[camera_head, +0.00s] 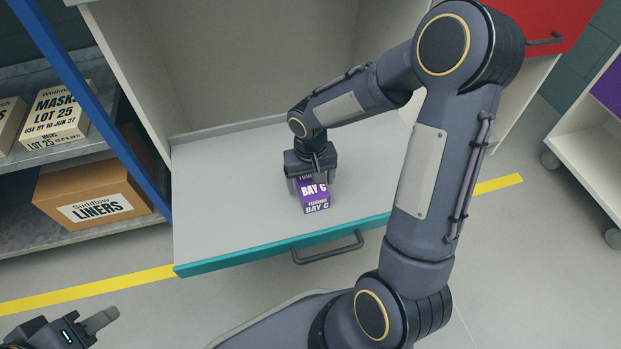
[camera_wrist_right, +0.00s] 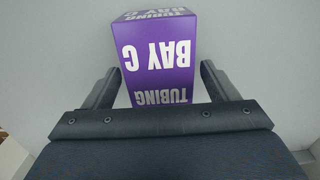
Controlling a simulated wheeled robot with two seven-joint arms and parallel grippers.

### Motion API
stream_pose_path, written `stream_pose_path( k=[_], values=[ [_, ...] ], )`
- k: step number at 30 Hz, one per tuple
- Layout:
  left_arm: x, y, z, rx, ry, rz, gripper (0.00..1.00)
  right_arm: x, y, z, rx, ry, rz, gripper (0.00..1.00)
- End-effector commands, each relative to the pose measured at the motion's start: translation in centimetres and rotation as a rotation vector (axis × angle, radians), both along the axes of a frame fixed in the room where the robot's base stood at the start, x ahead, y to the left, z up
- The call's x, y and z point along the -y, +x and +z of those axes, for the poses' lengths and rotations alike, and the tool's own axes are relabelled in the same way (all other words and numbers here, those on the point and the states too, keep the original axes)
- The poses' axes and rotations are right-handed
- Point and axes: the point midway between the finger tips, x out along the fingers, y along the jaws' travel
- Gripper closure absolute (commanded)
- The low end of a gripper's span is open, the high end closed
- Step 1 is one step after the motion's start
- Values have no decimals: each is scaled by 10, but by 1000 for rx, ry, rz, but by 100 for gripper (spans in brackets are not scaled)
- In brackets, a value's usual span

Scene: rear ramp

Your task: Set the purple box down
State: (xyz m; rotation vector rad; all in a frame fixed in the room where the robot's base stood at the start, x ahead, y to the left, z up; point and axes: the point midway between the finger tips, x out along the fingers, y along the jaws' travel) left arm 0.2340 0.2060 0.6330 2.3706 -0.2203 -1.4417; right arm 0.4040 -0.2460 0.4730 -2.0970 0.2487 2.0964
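The purple box (camera_head: 314,196), with white "TUBING BAY C" lettering, appears to stand on the grey floor of the pulled-out teal-fronted drawer (camera_head: 240,215), near its front edge. It also fills the upper middle of the right wrist view (camera_wrist_right: 160,62). My right gripper (camera_head: 312,178) is over the box from behind. In the wrist view, its two fingers (camera_wrist_right: 160,72) stand either side of the box with a narrow gap at each, so it is open. The box's back is hidden by the gripper. My left gripper (camera_head: 100,320) is at the bottom left, away from the drawer; one finger shows clearly.
The drawer has a dark handle (camera_head: 328,248) at its front and free floor left of the box. A shelf at left holds a masks box (camera_head: 58,115) and a liners carton (camera_head: 95,195). A red drawer front (camera_head: 550,20) is at top right; a white cart (camera_head: 590,140) stands at right.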

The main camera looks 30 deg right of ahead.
Motion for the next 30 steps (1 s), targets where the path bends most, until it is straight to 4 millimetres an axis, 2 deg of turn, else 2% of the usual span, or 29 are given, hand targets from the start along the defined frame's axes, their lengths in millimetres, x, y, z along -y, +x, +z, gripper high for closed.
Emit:
stream_pose_path(
  k=[7,11,24,30],
  values=[
    [0,0,0,0,0,0,62,0,0,1,0,0,0,19],
    [0,0,6,0,0,0,62,0,0,9,1,0,-1,19],
    [0,0,45,0,0,0,62,0,1,98,4,0,-1,19],
    [0,0,53,0,0,0,62,0,0,120,1,0,0,19]
  ],
)
